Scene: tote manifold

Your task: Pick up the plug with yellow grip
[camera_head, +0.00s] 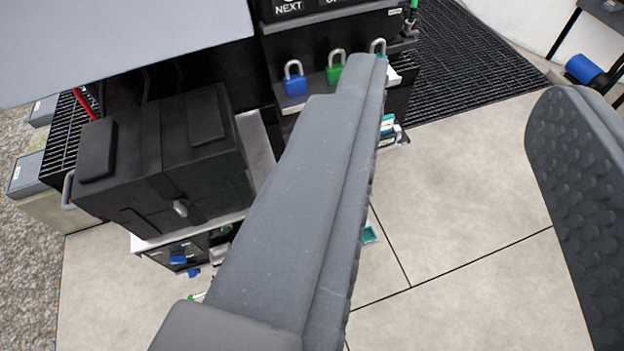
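No plug with a yellow grip can be made out in this view. My gripper (458,85) is open, with its two grey fingers wide apart. The left finger runs up through the middle of the picture and hides part of the black unit and floor behind it. The right finger, with a studded pad, is at the right edge.
A black case (160,160) stands at left. Blue (295,86), green (334,74) and teal (378,57) padlocks hang on a black unit. Dark grating (470,60) lies behind. A blue cylinder (584,69) is at upper right.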

